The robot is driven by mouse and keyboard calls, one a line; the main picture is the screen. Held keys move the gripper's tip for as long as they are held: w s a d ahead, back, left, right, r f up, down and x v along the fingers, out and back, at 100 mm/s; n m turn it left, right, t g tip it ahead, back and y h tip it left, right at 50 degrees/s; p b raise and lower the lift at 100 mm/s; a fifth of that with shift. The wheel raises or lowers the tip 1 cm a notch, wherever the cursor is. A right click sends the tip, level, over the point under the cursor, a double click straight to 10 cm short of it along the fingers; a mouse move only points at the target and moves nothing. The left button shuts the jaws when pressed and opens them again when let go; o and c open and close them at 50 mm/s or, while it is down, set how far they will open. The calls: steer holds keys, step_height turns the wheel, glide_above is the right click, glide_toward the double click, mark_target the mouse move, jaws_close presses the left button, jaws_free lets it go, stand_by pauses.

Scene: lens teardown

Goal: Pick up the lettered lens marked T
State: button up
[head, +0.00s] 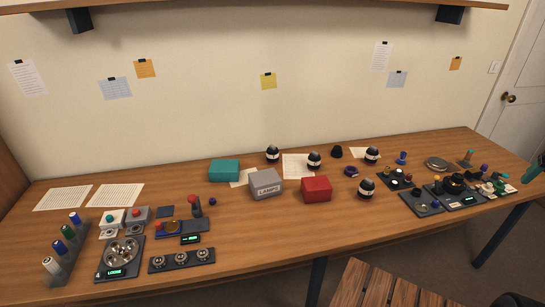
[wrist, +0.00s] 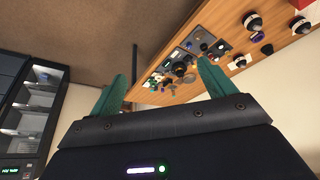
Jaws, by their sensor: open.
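No letter T can be read on any lens in either view. Several black-domed pieces with white bands stand on the table (head: 262,225), at the back middle (head: 273,154), centre (head: 314,161), back right (head: 372,155) and front right (head: 367,188); their markings are too small to read. Some also show in the wrist view (wrist: 252,22). My gripper (wrist: 162,85) has two teal fingers spread wide with nothing between them. In the head view, part of it shows at the far right edge (head: 534,170), beyond the table's right end.
A grey box labelled LAMPS (head: 265,184), a red box (head: 316,189) and a teal box (head: 224,171) stand mid-table. Dark trays with small parts (head: 420,203) crowd the right; a bottle rack (head: 62,262) stands left. A wooden stool (head: 378,285) is in front. A shelf (head: 250,8) runs overhead.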

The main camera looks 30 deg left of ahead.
steer(key=w+a+r+n+y, duration=0.1)
steer(key=w+a+r, duration=0.2)
steer(key=w+a, duration=0.55)
steer(key=w+a+r, duration=0.2)
steer(key=w+a, duration=0.3)
steer(key=w, duration=0.7)
steer(key=w+a+f, duration=0.1)
steer(key=w+a, duration=0.3)
steer(key=a, duration=0.3)
steer(key=w+a+f+n, duration=0.15)
steer(key=w+a, duration=0.25)
steer(key=a, duration=0.4)
steer(key=w+a+f, duration=0.2)
steer(key=w+a, duration=0.2)
steer(key=a, duration=0.3)
steer(key=n+y, duration=0.1)
steer(key=n, duration=0.2)
glide_above(272, 149)
steer(key=s+d, duration=0.2)
steer(key=s, duration=0.1)
step_height(272, 149, down, 29)
steer(key=shift+g, duration=0.3)
steer(key=x, duration=1)
steer(key=shift+w+a, duration=0.35)
steer(key=c, duration=1.5)
